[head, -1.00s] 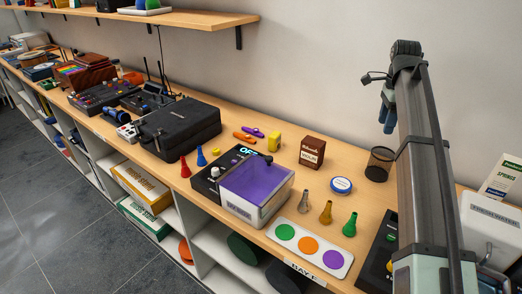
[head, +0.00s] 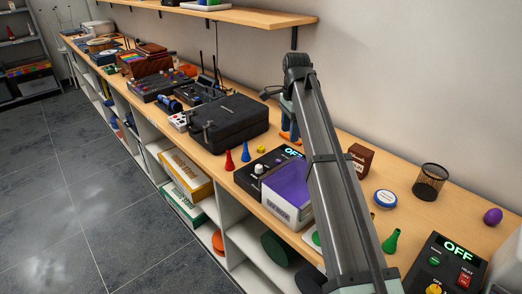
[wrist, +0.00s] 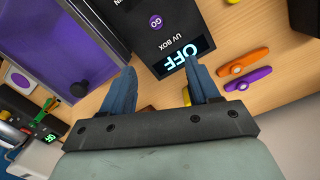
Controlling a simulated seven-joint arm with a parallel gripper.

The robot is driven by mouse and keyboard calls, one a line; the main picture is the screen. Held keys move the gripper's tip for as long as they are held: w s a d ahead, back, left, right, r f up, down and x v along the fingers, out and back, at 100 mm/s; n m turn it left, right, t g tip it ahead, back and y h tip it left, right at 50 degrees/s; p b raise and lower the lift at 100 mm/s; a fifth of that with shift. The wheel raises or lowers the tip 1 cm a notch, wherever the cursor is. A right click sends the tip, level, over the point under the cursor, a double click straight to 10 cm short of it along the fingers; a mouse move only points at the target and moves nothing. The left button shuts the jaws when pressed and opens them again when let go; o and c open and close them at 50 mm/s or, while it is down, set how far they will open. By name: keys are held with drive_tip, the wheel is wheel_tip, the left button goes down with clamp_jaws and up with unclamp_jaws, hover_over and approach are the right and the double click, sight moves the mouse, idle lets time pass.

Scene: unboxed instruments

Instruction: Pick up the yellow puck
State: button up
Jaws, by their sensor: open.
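A small yellow piece (head: 261,149), which looks like the puck, lies on the counter between the black case and the UV box. Its exact shape is too small to tell. In the wrist view a yellow edge (wrist: 232,1) at the top border seems to be it, mostly cut off. My gripper (head: 290,122) is above the back of the counter, to the right of the piece in the head view. In the wrist view its two blue fingers (wrist: 160,68) are apart, with nothing held between them, over the counter by the UV box.
The UV box (wrist: 165,30) shows "OFF" and has a purple lid. An orange kazoo (wrist: 249,67) and a purple one (wrist: 246,85) lie nearby. Another yellow object (wrist: 186,96) is partly hidden by a finger. The black case (head: 228,122) stands left; red (head: 229,160) and blue (head: 245,151) cones stand in front.

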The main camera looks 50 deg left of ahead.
drive_tip(key=s+a+f+n, duration=0.1)
drive_tip(key=s+a+n, duration=0.2)
drive_tip(key=a+n, duration=0.15)
drive_tip(key=n+t+y, duration=0.1)
drive_tip(key=n+y, duration=0.2)
drive_tip(key=n, duration=1.3)
hover_over(261, 147)
drive_tip(key=d, duration=0.1)
drive_tip(key=f, duration=0.7)
drive_tip(key=shift+d+f, duration=0.2)
drive_tip(key=shift+f, duration=0.1)
drive_tip(key=shift+x, duration=2.6)
drive_tip(key=shift+s+d, duration=0.1)
drive_tip(key=shift+s, duration=0.05)
drive_tip(key=shift+c, duration=0.3)
drive_tip(key=c, duration=1.1)
drive_tip(key=shift+o, duration=0.2)
